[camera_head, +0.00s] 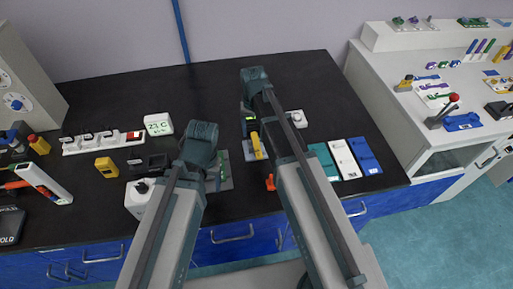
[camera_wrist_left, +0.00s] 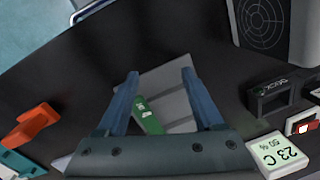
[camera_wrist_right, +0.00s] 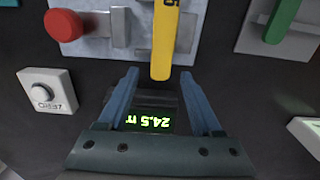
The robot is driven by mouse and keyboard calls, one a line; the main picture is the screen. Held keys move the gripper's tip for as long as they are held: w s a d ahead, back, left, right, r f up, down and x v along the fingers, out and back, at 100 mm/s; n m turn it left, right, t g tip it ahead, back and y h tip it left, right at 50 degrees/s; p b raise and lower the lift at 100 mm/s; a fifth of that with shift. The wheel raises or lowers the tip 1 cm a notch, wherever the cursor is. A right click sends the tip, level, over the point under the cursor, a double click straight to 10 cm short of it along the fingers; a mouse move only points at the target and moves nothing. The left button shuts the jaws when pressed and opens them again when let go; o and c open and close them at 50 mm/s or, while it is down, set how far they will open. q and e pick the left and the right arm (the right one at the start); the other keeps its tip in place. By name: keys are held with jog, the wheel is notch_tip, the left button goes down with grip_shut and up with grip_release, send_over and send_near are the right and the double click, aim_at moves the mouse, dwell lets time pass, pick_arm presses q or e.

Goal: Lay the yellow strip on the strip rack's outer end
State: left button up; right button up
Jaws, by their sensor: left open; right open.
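The yellow strip (camera_head: 257,146) lies on a grey fixture plate with a red knob. In the right wrist view the yellow strip (camera_wrist_right: 165,45) has its near end in line with the gap between my right fingertips. My right gripper (camera_wrist_right: 160,74) is open and empty, above a black device with a green readout. A grey ridged plate (camera_head: 227,184), apparently the strip rack, bears a green strip. In the left wrist view this plate (camera_wrist_left: 182,107) and the green strip (camera_wrist_left: 147,114) lie below my left gripper (camera_wrist_left: 160,74), which is open and empty.
A white button box (camera_head: 298,119) stands right of the yellow strip. Green, white and blue mats (camera_head: 364,155) lie further right. A white temperature display (camera_head: 158,124) and a yellow block (camera_head: 106,167) are on the left. The back of the black bench is clear.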

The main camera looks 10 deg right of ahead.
jog(key=shift+f, duration=0.25)
dwell(0.4)
jog(key=shift+c, duration=0.3)
grip_shut()
